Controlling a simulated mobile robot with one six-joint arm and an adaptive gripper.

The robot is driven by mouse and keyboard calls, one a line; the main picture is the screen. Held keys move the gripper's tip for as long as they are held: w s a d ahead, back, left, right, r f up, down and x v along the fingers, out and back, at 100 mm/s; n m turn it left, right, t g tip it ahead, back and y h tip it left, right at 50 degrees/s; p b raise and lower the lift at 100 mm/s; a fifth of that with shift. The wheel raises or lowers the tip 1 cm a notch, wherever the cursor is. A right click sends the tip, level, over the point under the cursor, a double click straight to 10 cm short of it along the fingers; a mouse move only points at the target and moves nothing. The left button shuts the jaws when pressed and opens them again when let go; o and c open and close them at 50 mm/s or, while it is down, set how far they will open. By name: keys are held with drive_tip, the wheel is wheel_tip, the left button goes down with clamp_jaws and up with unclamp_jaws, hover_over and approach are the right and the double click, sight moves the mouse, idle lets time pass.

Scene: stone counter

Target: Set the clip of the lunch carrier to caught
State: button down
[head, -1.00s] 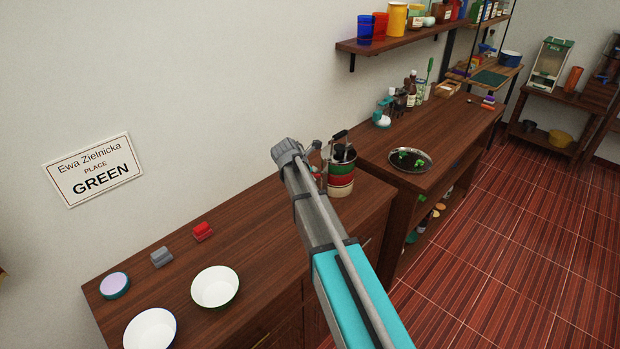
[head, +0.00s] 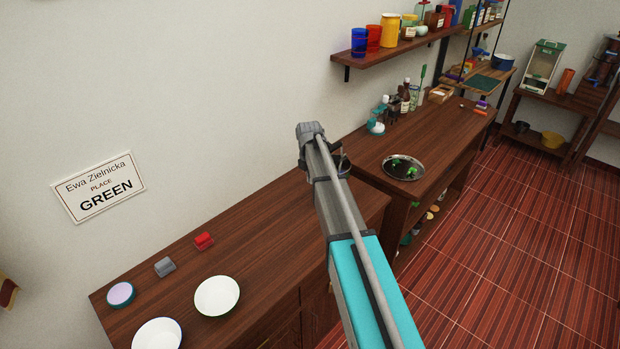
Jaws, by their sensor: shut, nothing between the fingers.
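The lunch carrier (head: 344,164) stands at the right end of the near wooden counter, by the wall. It is almost wholly hidden behind my arm; only a small dark and metallic part shows at the arm's right edge. Its clip cannot be made out, so I cannot tell how it is set. My arm reaches up from the bottom of the head view, its far joint in front of the carrier. My gripper's fingers are hidden behind the arm, and whether they touch the carrier cannot be seen.
On the near counter (head: 265,250) are two white bowls (head: 217,296) (head: 157,334), a round lidded tin (head: 121,294), a grey block (head: 165,267) and a red block (head: 204,241). A round tray (head: 403,168) lies on the counter beyond. A shelf (head: 400,48) hangs above it.

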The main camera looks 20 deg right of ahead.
drive_tip(key=shift+w+d+r+p, duration=0.35)
drive_tip(key=shift+d+r, duration=0.1)
drive_tip(key=shift+d, duration=0.1)
drive_tip(key=shift+r, duration=0.15)
drive_tip(key=shift+r+p, duration=0.65)
drive_tip(key=shift+p, duration=0.1)
drive_tip(key=s+a+f+b, duration=0.2)
drive_tip(key=a, duration=0.1)
wheel_tip(320, 180, up, 10)
drive_tip(key=a+p, duration=0.1)
drive_tip(key=p, duration=0.9)
drive_tip(key=shift+s, duration=0.25)
